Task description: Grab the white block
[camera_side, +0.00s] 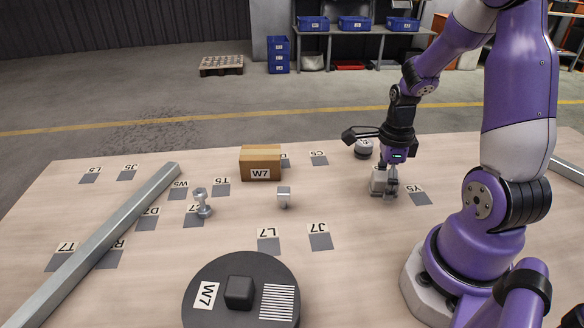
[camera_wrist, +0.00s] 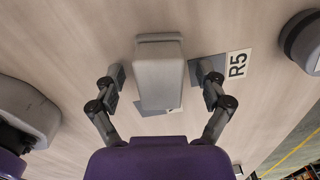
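The white block (camera_wrist: 160,75) looks pale grey in the wrist view and stands between the two fingers of my gripper (camera_wrist: 160,80). There is a visible gap on each side of it, so the fingers are open and not pressed on it. In the side view the block (camera_side: 378,182) is on the table under my gripper (camera_side: 385,188), which points down with its fingers low beside the block. The fingers partly cover the block there. Whether its base is fully on the table is hard to tell.
A round grey-topped part (camera_side: 364,148) stands just behind my gripper. A cardboard box (camera_side: 260,163), a bolt (camera_side: 203,203), a small metal bracket (camera_side: 284,196), a long metal rail (camera_side: 110,230) and a black disc (camera_side: 215,275) lie further left. Flat labelled grey squares dot the table.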

